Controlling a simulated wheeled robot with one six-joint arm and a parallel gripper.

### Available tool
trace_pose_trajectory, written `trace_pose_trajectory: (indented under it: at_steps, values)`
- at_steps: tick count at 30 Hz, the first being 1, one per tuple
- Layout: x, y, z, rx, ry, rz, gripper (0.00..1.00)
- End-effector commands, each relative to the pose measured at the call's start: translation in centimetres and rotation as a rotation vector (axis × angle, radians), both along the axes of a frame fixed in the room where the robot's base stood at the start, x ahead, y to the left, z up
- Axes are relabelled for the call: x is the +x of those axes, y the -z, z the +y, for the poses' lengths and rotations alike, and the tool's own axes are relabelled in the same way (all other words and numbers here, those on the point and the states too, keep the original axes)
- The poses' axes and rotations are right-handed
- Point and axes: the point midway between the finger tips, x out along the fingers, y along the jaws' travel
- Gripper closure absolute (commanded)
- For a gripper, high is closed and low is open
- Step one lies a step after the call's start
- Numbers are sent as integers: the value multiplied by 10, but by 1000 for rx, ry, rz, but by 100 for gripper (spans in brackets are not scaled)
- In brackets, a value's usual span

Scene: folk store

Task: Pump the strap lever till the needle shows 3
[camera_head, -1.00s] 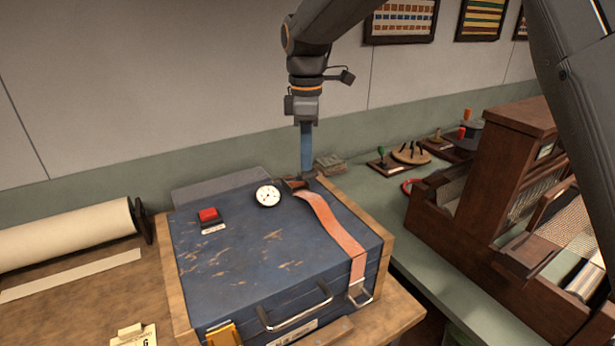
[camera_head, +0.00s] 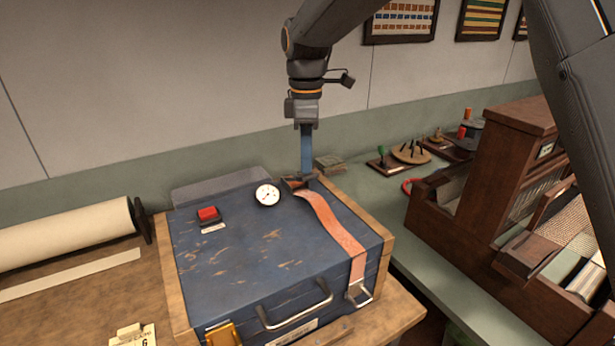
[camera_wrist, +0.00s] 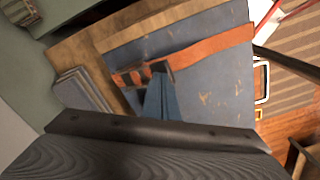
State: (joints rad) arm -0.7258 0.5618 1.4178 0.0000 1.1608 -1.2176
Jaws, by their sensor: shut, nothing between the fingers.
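A worn blue case (camera_head: 250,250) lies on a wooden bench. An orange strap (camera_head: 332,230) crosses its lid from a dark ratchet buckle with a lever (camera_head: 296,184) at the back to a metal hook at the front. A round white gauge (camera_head: 267,195) sits on the lid left of the buckle; its needle is too small to read. My gripper (camera_head: 307,170) points down, shut and empty, with its blue fingers at the back end of the buckle. In the wrist view the fingers (camera_wrist: 160,98) overlap the buckle (camera_wrist: 140,74); contact cannot be told.
A red button (camera_head: 208,213) is on the lid at left. A paper roll (camera_head: 65,233) lies farther left. A wooden loom (camera_head: 500,200) stands at right. Small tools and spools (camera_head: 410,152) sit on the green counter behind.

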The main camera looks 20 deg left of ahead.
Motion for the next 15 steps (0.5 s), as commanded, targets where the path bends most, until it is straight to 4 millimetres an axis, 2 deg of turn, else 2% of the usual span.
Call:
trace_pose_trajectory:
  at_steps: [15]
  values:
    - [-2,24,-3,0,0,1,100]
